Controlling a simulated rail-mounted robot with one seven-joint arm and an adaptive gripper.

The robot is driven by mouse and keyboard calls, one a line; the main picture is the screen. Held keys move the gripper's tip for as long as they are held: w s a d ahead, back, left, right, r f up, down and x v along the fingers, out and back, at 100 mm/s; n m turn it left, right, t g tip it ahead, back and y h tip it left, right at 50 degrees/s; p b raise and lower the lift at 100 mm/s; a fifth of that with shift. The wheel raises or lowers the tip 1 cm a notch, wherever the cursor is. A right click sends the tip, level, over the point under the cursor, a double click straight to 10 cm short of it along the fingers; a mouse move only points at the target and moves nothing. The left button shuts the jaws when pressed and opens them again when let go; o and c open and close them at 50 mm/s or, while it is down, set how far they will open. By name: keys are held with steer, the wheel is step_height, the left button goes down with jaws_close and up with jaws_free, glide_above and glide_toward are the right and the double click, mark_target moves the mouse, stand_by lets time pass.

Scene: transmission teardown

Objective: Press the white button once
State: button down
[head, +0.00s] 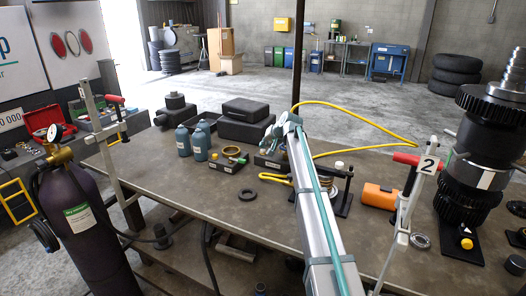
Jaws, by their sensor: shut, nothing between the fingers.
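My gripper (266,146) is at the far end of my arm, small and partly blurred against the dark parts on the workbench (160,165). It is shut and holds nothing that I can make out. It is above or beside a low dark block (267,161) on the bench; I cannot tell whether it touches it. I cannot make out the white button for certain. A small pale round cap (339,165) shows right of my arm, but I cannot tell whether it is a button. My arm hides part of the bench behind it.
Two blue-grey bottles (191,142), black cases (245,122) and a black ring (247,194) are left of my arm. A yellow hose (365,119) curves behind my arm.

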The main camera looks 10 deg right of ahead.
mark_target(264, 150)
steer(key=shift+f, duration=0.55)
stand_by(0.8)
steer(key=shift+r, duration=0.95)
steer(key=shift+r+p, duration=1.05)
steer(key=shift+r, duration=1.5)
